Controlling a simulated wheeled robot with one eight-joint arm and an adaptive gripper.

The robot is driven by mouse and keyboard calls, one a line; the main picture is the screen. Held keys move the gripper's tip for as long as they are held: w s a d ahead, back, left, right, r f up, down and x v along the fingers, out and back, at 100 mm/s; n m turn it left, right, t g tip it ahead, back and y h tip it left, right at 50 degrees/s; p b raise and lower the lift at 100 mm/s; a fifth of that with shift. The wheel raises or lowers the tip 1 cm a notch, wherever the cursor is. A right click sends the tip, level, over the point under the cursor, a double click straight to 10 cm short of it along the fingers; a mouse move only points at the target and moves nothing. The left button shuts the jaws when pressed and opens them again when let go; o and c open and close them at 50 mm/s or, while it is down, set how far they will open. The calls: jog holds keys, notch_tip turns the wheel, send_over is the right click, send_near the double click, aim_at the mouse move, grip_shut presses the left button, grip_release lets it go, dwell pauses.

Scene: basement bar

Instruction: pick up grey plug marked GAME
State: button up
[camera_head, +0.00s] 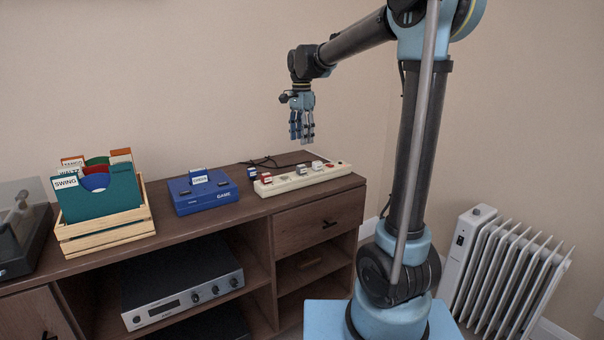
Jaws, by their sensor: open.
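A white power strip (290,183) lies on the right part of the wooden cabinet top. Several small plugs with pale labels sit on or beside it. One greyish plug (317,165) is toward the strip's right half, with another labelled plug (301,169) just left of it. Their markings are too small to read, so I cannot tell which is marked GAME. My gripper (302,138) hangs above the strip, fingers pointing down, open and empty, clear of the plugs.
A blue console (207,198) marked GAME, holding a cartridge, stands left of the strip. Farther left are a wooden crate (108,240) of record sleeves and a turntable (22,235). A dark cable (262,162) lies behind the strip. A white radiator (505,265) stands at right.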

aim_at(301, 165)
notch_tip(301, 165, down, 11)
jog(key=shift+r, duration=0.1)
dwell(0.6)
jog(key=c, duration=1.1)
